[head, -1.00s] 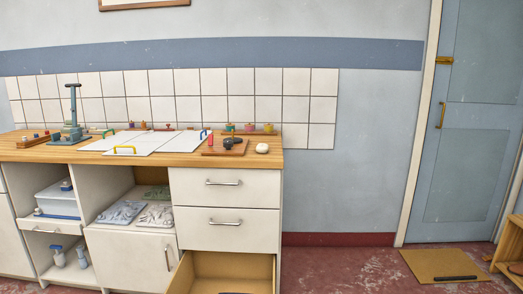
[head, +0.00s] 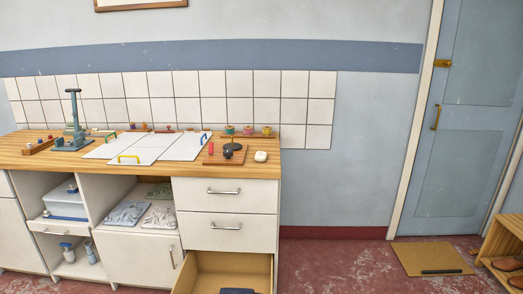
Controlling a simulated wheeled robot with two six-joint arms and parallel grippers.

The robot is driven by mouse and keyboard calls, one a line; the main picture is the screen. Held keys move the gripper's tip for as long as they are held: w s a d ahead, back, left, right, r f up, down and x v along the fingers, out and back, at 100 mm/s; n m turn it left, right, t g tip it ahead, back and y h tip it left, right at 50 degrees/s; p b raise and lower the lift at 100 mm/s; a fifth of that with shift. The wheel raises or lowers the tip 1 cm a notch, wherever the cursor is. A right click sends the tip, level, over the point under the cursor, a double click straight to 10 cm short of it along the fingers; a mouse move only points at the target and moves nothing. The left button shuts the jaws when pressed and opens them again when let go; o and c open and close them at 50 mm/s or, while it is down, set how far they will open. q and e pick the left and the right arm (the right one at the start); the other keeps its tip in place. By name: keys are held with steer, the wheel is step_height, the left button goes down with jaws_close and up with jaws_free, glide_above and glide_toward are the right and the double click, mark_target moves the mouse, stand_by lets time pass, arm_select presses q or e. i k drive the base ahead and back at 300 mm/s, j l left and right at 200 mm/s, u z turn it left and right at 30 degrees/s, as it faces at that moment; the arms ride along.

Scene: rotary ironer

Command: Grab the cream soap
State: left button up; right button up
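The cream soap (head: 260,156) is a small pale rounded block. It lies on the wooden counter (head: 262,169) near its right end, just right of a brown wooden board. Nothing touches it from above. Neither of my grippers shows in the head view.
Left of the soap, the wooden board (head: 213,159) holds a dark round tool (head: 230,151) and a small red item. White panels (head: 148,147) with coloured handles lie mid-counter. An open lower drawer (head: 210,285) juts out below. The floor right of the cabinet is clear up to a mat (head: 430,258).

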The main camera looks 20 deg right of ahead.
mark_target(260, 156)
steer(key=i+l+z, duration=0.15)
steer(key=i+l, duration=0.3)
steer(key=l, duration=0.25)
steer(key=i+l+z, duration=0.2)
steer(key=i+l, duration=0.3)
steer(key=l, duration=0.15)
